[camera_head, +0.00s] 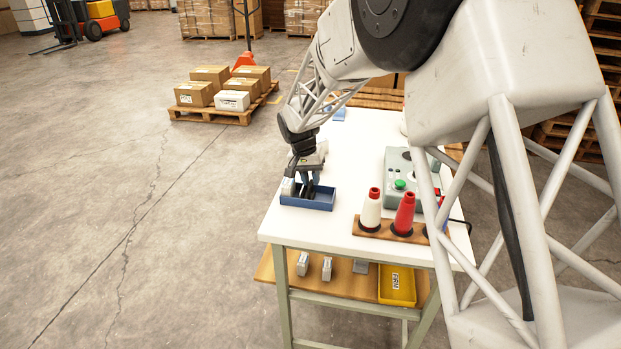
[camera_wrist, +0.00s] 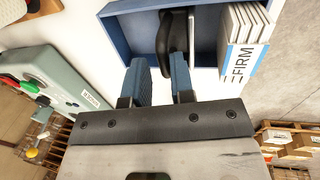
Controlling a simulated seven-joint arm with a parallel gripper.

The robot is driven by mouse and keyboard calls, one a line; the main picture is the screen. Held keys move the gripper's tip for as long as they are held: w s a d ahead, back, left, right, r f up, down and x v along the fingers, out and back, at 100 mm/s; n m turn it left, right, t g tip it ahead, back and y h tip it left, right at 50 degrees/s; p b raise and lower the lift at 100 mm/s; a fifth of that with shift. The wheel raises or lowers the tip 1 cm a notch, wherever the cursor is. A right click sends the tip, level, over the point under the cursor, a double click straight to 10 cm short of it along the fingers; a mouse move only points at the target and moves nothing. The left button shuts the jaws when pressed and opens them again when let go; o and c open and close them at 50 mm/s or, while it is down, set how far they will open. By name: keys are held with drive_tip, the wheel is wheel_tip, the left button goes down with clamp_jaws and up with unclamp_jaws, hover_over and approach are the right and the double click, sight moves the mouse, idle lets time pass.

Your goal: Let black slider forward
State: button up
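A black slider (camera_wrist: 166,36) with a curved grip stands in a blue tray (camera_wrist: 118,12), beside a thin pale plate. White packets (camera_wrist: 240,38) labelled FIRM stand to its right in the wrist view. In the head view the blue tray (camera_head: 318,203) sits at the left edge of the white table. My gripper (camera_wrist: 160,68) is right over the tray, with its two blue fingers apart. The slider's grip shows between the fingertips, nearer the right finger; I cannot tell whether they touch. In the head view my gripper (camera_head: 310,178) hides part of the tray's contents.
A grey control box (camera_head: 398,180) with a green button stands right of the tray. A wooden rack (camera_head: 372,231) holds a white and a red cone at the front. White tabletop (camera_head: 300,237) is clear in front of the tray. A lower shelf holds a yellow bin (camera_head: 397,286).

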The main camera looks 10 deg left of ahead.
sight(306, 195)
drive_tip(key=shift+r, duration=0.1)
wheel_tip(306, 195, up, 8)
drive_tip(key=a, duration=0.1)
drive_tip(key=shift+a+f, duration=0.25)
idle(0.5)
drive_tip(key=s+d+r+t+y, duration=0.1)
drive_tip(key=s+d+r, duration=0.5)
drive_tip(key=s+d, duration=0.45)
drive_tip(key=s+d+r, duration=0.6)
drive_tip(key=s+d, duration=0.2)
drive_tip(key=d, duration=0.6)
drive_tip(key=s+d+f, duration=0.1)
drive_tip(key=s+d, duration=0.3)
drive_tip(key=s, duration=0.4)
drive_tip(key=s+d+t, duration=0.1)
drive_tip(key=s+d, duration=0.3)
drive_tip(key=s, duration=0.4)
drive_tip(key=s+d+f+y, duration=0.1)
drive_tip(key=s+d, duration=0.3)
drive_tip(key=s, duration=0.5)
drive_tip(key=shift+d+f+t, duration=0.3)
